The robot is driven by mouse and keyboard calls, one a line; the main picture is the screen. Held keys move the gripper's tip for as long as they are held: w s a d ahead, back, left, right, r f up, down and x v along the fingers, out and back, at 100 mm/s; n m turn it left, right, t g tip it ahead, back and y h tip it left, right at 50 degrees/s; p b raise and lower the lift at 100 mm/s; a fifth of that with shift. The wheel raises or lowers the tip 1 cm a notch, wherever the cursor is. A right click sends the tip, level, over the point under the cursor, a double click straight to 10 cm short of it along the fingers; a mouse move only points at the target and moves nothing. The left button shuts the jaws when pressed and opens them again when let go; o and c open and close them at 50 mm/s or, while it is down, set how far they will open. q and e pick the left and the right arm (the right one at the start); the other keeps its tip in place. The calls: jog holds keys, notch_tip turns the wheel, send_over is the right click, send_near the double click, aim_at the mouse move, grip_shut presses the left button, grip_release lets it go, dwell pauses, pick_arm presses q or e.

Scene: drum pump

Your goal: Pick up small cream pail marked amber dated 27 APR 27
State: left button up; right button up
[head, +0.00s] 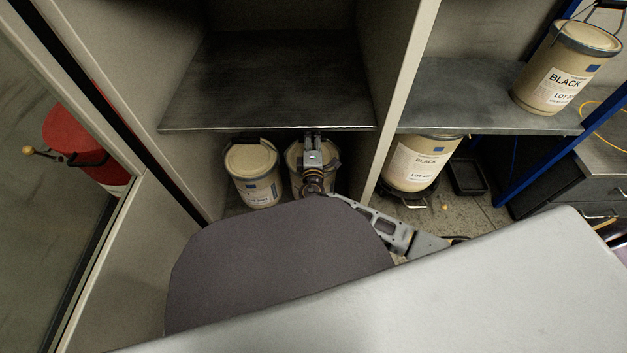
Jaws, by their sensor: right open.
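Two small cream pails stand side by side on the cabinet's lower level, under the dark shelf. The left pail (252,178) shows its lid and part of a white and blue label, too small to read. The right pail (297,172) is largely covered by my right gripper (313,138), so its label is hidden. My right gripper is open, over the front of the right pail near the shelf edge. I cannot tell whether it touches the pail. I cannot make out an amber mark or a date on either pail. My left gripper is not in view.
The dark shelf (270,85) is empty, and its front edge lies just above the pails. A cabinet upright (408,95) stands right of them. Larger pails marked BLACK stand at right, one low (420,165), one on a shelf (560,75). A red container (75,140) is at left.

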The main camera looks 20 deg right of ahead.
grip_shut()
dwell(0.6)
jog(key=shift+r, duration=0.25)
